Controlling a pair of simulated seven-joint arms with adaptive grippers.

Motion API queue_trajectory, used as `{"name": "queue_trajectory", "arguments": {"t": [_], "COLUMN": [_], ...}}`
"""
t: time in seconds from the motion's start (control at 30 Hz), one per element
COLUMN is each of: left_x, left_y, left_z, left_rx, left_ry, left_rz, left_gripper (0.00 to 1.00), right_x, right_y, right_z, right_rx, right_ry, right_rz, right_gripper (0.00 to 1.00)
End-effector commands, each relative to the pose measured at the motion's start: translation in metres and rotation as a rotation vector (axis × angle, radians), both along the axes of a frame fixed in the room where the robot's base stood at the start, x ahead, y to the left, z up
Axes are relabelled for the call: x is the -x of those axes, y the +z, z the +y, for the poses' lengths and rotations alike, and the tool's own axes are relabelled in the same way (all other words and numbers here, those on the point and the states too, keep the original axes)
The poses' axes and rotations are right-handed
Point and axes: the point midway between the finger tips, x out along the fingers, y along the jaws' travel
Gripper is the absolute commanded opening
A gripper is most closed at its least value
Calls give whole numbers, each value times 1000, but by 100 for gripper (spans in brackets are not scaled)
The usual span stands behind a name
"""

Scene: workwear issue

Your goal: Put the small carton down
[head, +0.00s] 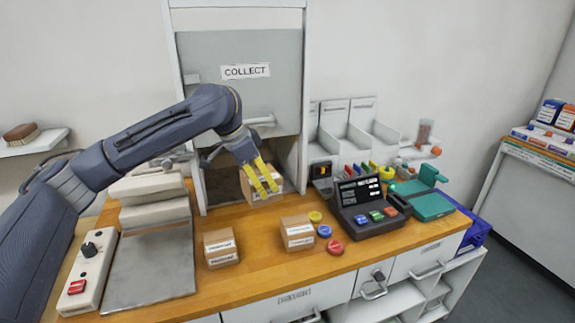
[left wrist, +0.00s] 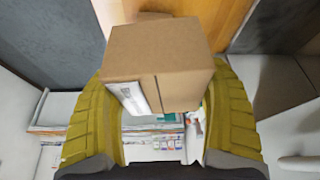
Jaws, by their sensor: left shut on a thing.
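My left gripper (head: 265,187) has yellow fingers and is shut on a small brown carton (head: 249,190). It holds the carton at the mouth of the hatch opening under the COLLECT sign (head: 245,71). In the left wrist view the carton (left wrist: 158,60) sits between the two yellow fingers, with a white label on one side. I cannot tell whether its underside touches the wooden counter (head: 262,276). Two similar labelled cartons stand on the counter, one at left (head: 221,248) and one nearer the middle (head: 297,233). My right gripper is not in view.
A dark terminal with coloured keys (head: 368,208) stands right of the cartons, with yellow, blue and red discs (head: 334,247) beside it. A grey sloped board (head: 150,265) and a switch box (head: 90,270) lie at left. The counter front between the cartons is clear.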

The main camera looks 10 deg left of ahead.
Motion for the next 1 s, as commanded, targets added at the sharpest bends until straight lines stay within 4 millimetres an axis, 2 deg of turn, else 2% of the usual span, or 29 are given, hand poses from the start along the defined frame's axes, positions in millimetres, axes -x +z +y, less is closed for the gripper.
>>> {"name": "queue_trajectory", "arguments": {"t": [0.23,0.47,0.77,1.0], "left_x": [1,16,49,89], "left_y": [2,-9,-36,-63], "left_z": [2,0,1,6], "left_rx": [-3,-3,-2,-3], "left_ry": [204,457,760,942], "left_rz": [-2,-2,-3,-3], "left_gripper": [41,41,41,41], "right_x": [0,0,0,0], "right_y": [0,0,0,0], "right_z": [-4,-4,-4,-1], "right_rx": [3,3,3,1], "right_ry": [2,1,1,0], "right_rz": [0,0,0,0], "right_gripper": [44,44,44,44]}}
